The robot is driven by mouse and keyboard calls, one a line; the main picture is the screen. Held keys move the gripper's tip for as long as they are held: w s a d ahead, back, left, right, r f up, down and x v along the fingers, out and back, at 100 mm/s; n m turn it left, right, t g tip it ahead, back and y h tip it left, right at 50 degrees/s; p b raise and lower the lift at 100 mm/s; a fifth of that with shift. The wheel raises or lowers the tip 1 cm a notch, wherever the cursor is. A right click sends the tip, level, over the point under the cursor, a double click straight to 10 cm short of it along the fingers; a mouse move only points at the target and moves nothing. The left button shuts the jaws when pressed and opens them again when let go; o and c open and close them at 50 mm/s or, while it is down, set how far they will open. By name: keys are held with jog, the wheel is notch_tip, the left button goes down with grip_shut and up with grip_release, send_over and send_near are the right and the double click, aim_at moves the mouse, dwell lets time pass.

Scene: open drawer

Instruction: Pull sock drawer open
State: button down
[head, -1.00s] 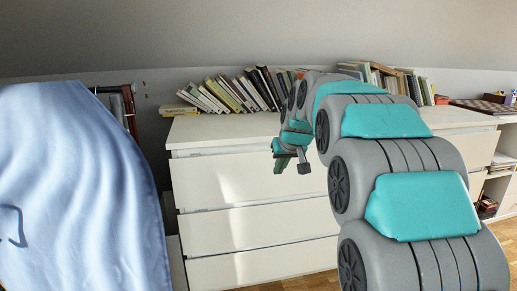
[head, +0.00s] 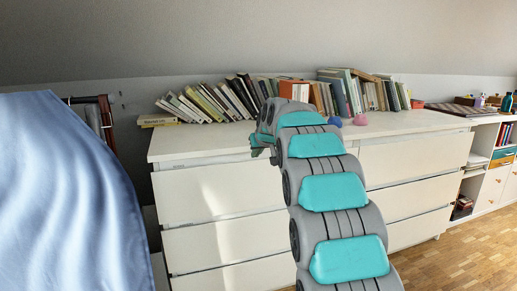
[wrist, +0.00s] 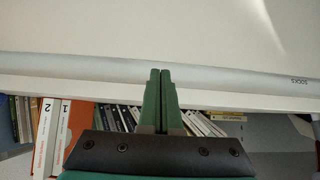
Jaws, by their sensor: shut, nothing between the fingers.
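The sock drawer (head: 215,192) is the wide white top drawer of the left dresser in the head view. A grey strip (wrist: 60,68) runs along its top edge, and the wrist view shows an upside-down "SOCKS" label (wrist: 300,81) on it. My gripper (wrist: 160,72) has its two green fingers together with nothing between them. The fingertips overlap the grey strip in the wrist view; I cannot tell whether they touch it. In the head view my gripper (head: 262,150) is near the drawer's upper edge, partly hidden by my arm. The drawer looks closed.
Books (head: 215,98) line the dresser top (head: 190,138) along the wall. A second white dresser (head: 415,190) stands to the right. Blue cloth (head: 65,190) fills the left side. Wooden floor (head: 465,260) is clear at the lower right.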

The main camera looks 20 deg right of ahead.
jog(key=shift+x, duration=1.9)
jog(key=s+d+b, duration=0.1)
jog(key=s+b, duration=0.6)
jog(key=s, duration=2.6)
jog(key=shift+b, duration=0.4)
jog(key=shift+r, duration=0.1)
